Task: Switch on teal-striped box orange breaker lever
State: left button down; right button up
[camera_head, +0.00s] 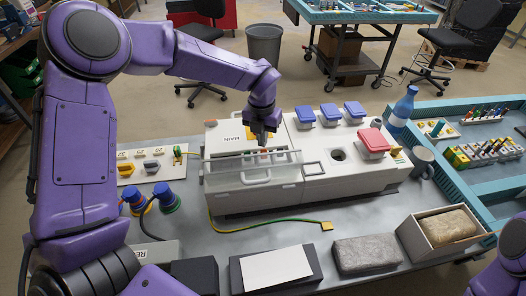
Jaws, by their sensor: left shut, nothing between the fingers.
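A white socket box (235,196) labelled MAIN stands on the grey table, with a clear framed cover at its front. A small orange piece, probably the breaker lever (263,151), shows just below my left gripper (264,139). The left gripper points down at the box's upper part, with its fingers shut and nothing between them. Whether the fingertips touch the lever I cannot tell. I cannot make out a teal stripe on the box. My right gripper is out of view; only a purple part of my right arm shows at the lower right corner.
Blue-lidded sockets (329,113) and a red-lidded one (374,141) sit on the adjoining white box. Blue plugs (165,198) lie left. A yellow-green cable (270,228) runs in front. A stone block (366,253) and an open carton (412,236) stand front right.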

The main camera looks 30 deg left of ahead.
pick_arm(q)
jog(key=s+f, duration=0.2)
jog(key=shift+d+f+g, duration=0.3)
jog(key=shift+d+g, duration=0.05)
jog(key=shift+g, duration=0.05)
jog(key=shift+d, duration=0.1)
jog(key=shift+w+r, duration=0.15)
jog(key=shift+w, duration=0.05)
jog(key=r+p, duration=0.1)
jog(key=r, duration=0.1)
jog(key=r+p, duration=0.4)
jog(key=shift+w+a+r, duration=0.2)
jog(key=shift+w, duration=0.2)
jog(key=shift+w+f, duration=0.1)
jog(key=shift+f, duration=0.05)
jog(key=shift+w, duration=0.1)
dwell(0.8)
